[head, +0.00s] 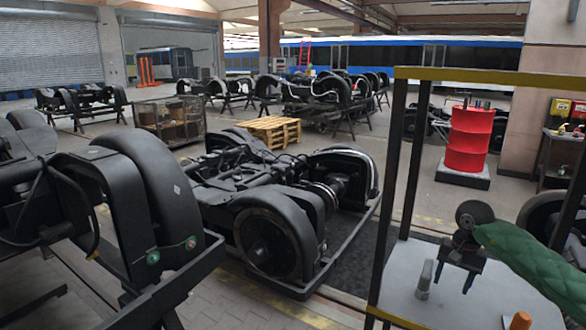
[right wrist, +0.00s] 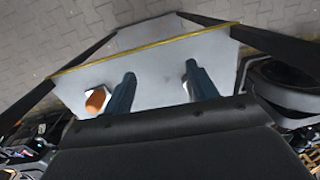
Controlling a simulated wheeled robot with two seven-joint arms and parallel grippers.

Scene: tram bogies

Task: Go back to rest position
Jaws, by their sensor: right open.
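My right gripper (head: 454,280) hangs over a pale grey worktop (head: 400,265) at the lower right of the head view, its fingers pointing down. It is open, and I see nothing between its fingers. A small grey upright object (head: 424,279) stands on the worktop just left of the gripper, apart from it. An orange-topped object (head: 521,321) is at the bottom edge; it also shows left of the fingers in the right wrist view (right wrist: 97,101). My right arm wears a green sleeve. My left gripper is not in view.
A dark frame with a yellow top bar (head: 490,80) rises around the worktop. A black bogie (head: 270,205) stands centre, another at left. A red drum (head: 468,138), a wooden pallet (head: 270,131) and a wire crate (head: 170,122) stand farther back. Paved floor lies between them.

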